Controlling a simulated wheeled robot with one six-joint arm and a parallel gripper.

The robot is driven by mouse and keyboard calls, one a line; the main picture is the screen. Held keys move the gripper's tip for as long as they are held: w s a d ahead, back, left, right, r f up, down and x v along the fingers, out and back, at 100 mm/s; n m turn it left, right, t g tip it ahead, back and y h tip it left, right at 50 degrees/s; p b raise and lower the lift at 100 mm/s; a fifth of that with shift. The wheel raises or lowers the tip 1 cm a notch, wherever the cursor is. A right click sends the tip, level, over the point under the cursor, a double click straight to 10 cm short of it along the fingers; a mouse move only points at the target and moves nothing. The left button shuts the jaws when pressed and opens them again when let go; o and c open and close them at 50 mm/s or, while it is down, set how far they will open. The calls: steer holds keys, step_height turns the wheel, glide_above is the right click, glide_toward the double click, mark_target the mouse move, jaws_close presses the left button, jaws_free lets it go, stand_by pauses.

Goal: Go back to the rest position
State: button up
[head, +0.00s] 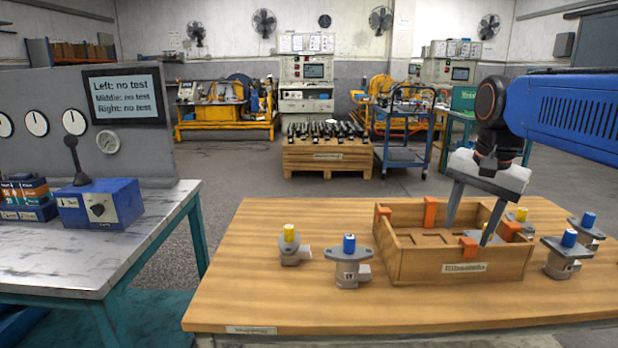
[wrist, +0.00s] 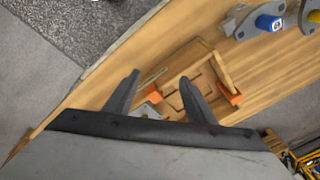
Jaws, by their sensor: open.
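My gripper (head: 470,215) hangs from the blue arm at the right, over the wooden box on the table. Its two grey fingers are spread apart with nothing between them. In the wrist view the open fingers (wrist: 158,95) point toward the wooden box (wrist: 222,70). In the head view the box (head: 455,262) has orange corner pieces and slots in its floor; the inside is partly hidden by the front wall and the fingers.
Motors with yellow or blue caps stand around the box: one yellow-capped (head: 290,246) and one blue-capped (head: 348,264) at left, others at right (head: 563,256). A bench at left holds a blue control box (head: 100,204). A screen (head: 124,96) reads "no test" for left, middle and right.

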steer(key=s+a+f+n+t, duration=0.1)
steer(key=s+f+n, duration=0.3)
steer(key=s+f, duration=0.4)
steer(key=s+a+f+n+t, duration=0.1)
steer(key=s+a+f+n, duration=0.1)
steer(key=s+f+n, duration=0.3)
steer(key=s+f, duration=0.4)
steer(key=shift+a+f, duration=0.25)
steer(key=shift+f, duration=0.1)
